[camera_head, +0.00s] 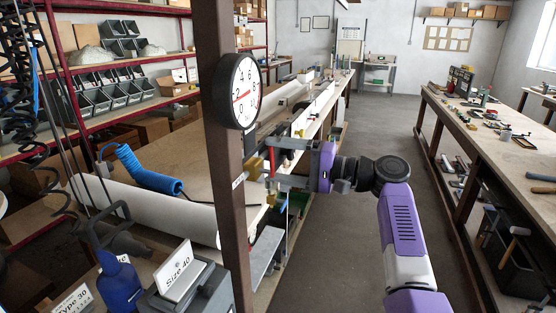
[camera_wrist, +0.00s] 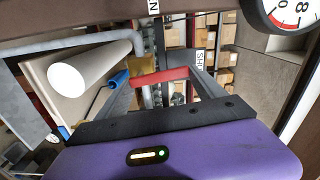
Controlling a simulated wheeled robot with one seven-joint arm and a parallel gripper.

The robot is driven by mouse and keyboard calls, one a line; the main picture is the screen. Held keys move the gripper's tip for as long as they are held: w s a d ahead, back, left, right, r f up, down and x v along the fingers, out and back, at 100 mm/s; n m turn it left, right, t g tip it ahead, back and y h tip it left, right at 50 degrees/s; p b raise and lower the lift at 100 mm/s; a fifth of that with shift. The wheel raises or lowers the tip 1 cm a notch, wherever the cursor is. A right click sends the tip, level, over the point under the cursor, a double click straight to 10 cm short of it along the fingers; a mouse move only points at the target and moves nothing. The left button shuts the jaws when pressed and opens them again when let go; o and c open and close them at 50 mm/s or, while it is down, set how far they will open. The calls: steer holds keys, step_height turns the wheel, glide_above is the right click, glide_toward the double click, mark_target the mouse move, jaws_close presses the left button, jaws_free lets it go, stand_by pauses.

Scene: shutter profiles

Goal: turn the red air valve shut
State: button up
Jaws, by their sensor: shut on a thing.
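The red air valve handle (camera_wrist: 160,76) lies across the space between my gripper's two fingers in the wrist view, touching or nearly touching both. In the head view the red handle (camera_head: 271,162) shows as a narrow upright strip beside the brass valve body (camera_head: 255,168), by the brown post. My gripper (camera_head: 277,180) reaches in from the right and is shut on the handle. The fingers partly hide the handle's lower part there. A label reading SHUT (camera_wrist: 200,64) shows behind the right finger, and another label ending in N (camera_wrist: 153,7) is at the top.
The aisle floor (camera_head: 345,230) is clear.

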steer(key=shift+w+d+m, duration=0.1)
steer(key=shift+w+m, duration=0.1)
steer(key=shift+m, duration=0.5)
steer(key=shift+p, duration=0.3)
steer(key=o, duration=2.1)
steer(key=shift+c, duration=0.2)
steer(key=shift+d, duration=0.1)
steer(key=b+v, duration=0.2)
steer(key=v, duration=0.5)
steer(key=shift+d, duration=0.3)
